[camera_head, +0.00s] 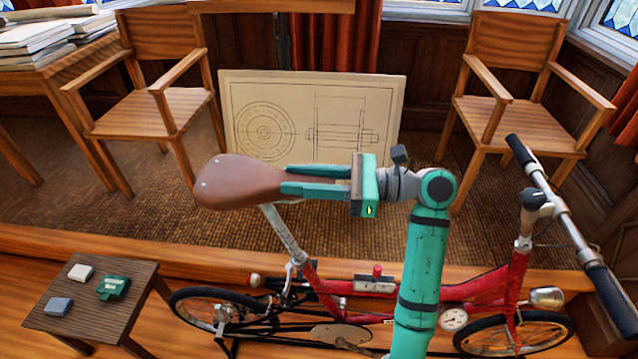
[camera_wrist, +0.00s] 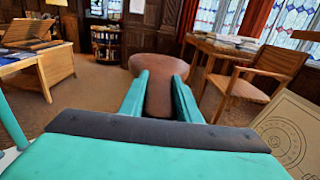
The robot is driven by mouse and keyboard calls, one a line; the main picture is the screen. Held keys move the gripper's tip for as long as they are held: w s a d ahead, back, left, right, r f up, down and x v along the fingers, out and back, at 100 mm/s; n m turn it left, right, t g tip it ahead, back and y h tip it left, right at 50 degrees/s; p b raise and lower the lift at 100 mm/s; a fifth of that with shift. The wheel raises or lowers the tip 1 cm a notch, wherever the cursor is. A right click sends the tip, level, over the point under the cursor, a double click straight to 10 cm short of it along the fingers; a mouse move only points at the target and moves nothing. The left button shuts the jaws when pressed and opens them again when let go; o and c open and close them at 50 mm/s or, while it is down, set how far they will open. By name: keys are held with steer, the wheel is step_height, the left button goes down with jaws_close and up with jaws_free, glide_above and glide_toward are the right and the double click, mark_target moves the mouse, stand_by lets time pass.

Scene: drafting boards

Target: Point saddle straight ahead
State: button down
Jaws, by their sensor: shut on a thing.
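The brown saddle (camera_head: 232,183) sits on a silver seatpost (camera_head: 283,232) on a red bicycle (camera_head: 455,290). Its broad rear is at the left, and its narrow nose points right, toward the handlebar (camera_head: 560,208). The nose lies roughly along the frame; I cannot tell whether it is exactly in line. My teal gripper (camera_head: 287,179) is shut on the nose, one finger on each side. In the wrist view, the saddle (camera_wrist: 158,66) shows between and beyond my gripper's fingers (camera_wrist: 160,80), its broad rear farthest away. The nose tip is hidden by my gripper.
A low side table (camera_head: 85,325) with small boxes stands front left. Two wooden armchairs (camera_head: 165,60) (camera_head: 530,60) and a leaning drawing board (camera_head: 330,85) stand on the raised carpeted platform behind. A desk with papers (camera_head: 35,38) is back left. The air around the saddle is clear.

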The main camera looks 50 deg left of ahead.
stand_by(0.4)
steer(key=c, duration=1.3)
jaws_free()
steer(key=shift+a, duration=0.1)
steer(key=shift+c, duration=0.2)
steer(key=shift+w, duration=0.1)
steer(key=v, duration=1)
steer(key=shift+w+d, duration=0.2)
steer(key=shift+d, duration=0.1)
